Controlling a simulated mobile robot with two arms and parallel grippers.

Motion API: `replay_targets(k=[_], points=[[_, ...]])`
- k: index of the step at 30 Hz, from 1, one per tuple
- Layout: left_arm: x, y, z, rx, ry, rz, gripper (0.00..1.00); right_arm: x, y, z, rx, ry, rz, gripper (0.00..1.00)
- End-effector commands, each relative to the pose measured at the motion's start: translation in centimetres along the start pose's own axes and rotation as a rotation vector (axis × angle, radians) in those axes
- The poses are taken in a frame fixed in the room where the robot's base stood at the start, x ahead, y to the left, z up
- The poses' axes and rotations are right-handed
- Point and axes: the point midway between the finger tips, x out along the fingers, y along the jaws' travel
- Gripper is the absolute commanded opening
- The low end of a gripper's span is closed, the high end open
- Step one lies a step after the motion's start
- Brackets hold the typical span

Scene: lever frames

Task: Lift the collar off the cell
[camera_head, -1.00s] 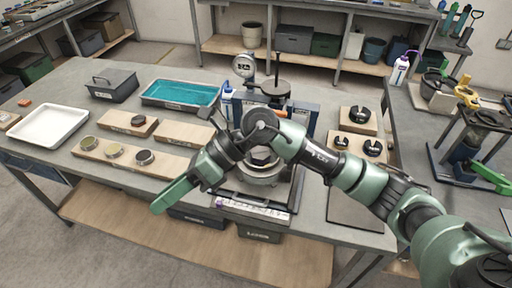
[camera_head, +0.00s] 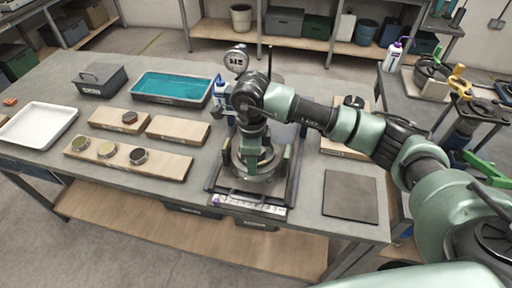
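The cell (camera_head: 262,178) is a round silver metal body standing in a dark tray at the middle of the bench. The collar cannot be told apart from the cell, as my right gripper and wrist cover its top. My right gripper (camera_head: 254,156) points down over the cell, its green fingers at or close to the upper rim. Whether the fingers touch or close on anything cannot be told. My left gripper is not in view.
A round dial gauge (camera_head: 236,60) and a blue-white bottle (camera_head: 219,98) stand behind the cell. A wooden board (camera_head: 130,158) with several small round pots lies left. A teal-lined tray (camera_head: 172,87) is farther back. A bare dark mat (camera_head: 350,196) lies right.

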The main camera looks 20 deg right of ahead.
Motion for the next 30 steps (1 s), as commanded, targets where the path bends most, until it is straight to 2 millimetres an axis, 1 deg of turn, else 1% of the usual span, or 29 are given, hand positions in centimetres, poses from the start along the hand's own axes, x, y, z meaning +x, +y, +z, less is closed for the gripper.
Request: replay_targets(k=[1, 4, 10, 11, 12, 13, 14, 25, 30], points=[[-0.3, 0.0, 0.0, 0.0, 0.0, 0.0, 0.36, 0.5, 0.1, 0.0, 0.0, 0.002, 0.003, 0.28], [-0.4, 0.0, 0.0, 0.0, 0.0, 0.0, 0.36, 1.1, 0.0, 0.0, -0.001, 0.0, 0.0, 0.28], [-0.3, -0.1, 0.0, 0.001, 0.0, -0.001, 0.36, 1.2, 0.0, 0.0, -0.002, -0.001, 0.0, 0.28], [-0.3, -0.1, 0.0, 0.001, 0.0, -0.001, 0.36, 1.2, 0.0, 0.0, -0.002, -0.001, 0.0, 0.22], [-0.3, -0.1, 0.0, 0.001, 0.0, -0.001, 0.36, 1.2, 0.0, 0.0, -0.002, -0.001, 0.0, 0.11], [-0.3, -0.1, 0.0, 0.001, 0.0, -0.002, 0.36, 1.2, 0.0, 0.0, -0.001, -0.001, 0.0, 0.03], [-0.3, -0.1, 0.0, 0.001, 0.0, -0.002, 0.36, 1.2, 0.0, 0.0, -0.001, -0.001, 0.0, 0.0], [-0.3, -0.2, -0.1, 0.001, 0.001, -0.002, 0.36, 1.0, 0.0, 0.1, -0.001, -0.003, -0.001, 0.0], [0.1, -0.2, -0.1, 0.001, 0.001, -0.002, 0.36, 0.0, -0.1, 0.1, -0.001, -0.004, -0.002, 0.0]])
